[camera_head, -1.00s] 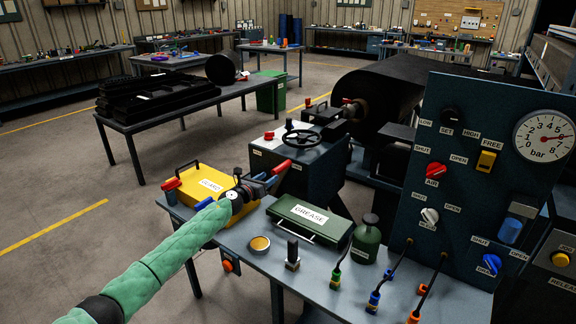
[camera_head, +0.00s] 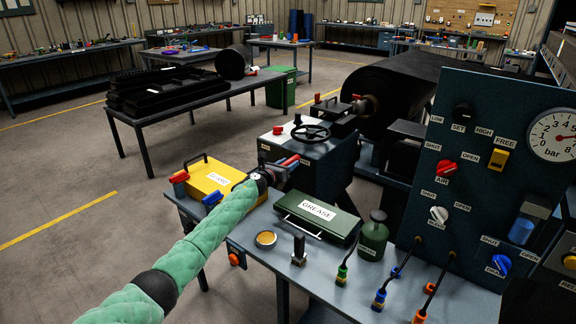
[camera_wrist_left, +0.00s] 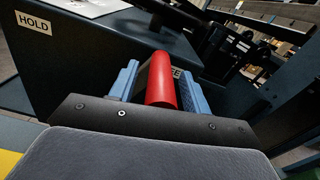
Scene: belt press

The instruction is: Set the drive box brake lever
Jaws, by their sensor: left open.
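The drive box (camera_head: 330,165) is a dark blue cabinet with a black handwheel on top, beyond the front bench. The brake lever's red grip (camera_head: 289,160) shows at its front left side in the head view. My left gripper (camera_head: 284,173) is at that lever. In the left wrist view, the red grip (camera_wrist_left: 161,80) lies between the two blue fingers (camera_wrist_left: 160,88), which stand open on either side of it. A HOLD label (camera_wrist_left: 34,22) is on the box face at left; a second label is mostly hidden behind the grip. My right gripper is out of view.
The yellow guard box (camera_head: 212,178), green GREASE case (camera_head: 317,212) and green bottle (camera_head: 373,236) stand on the front bench near my left arm. A control panel (camera_head: 490,130) with a gauge rises at right. Floor at left is clear.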

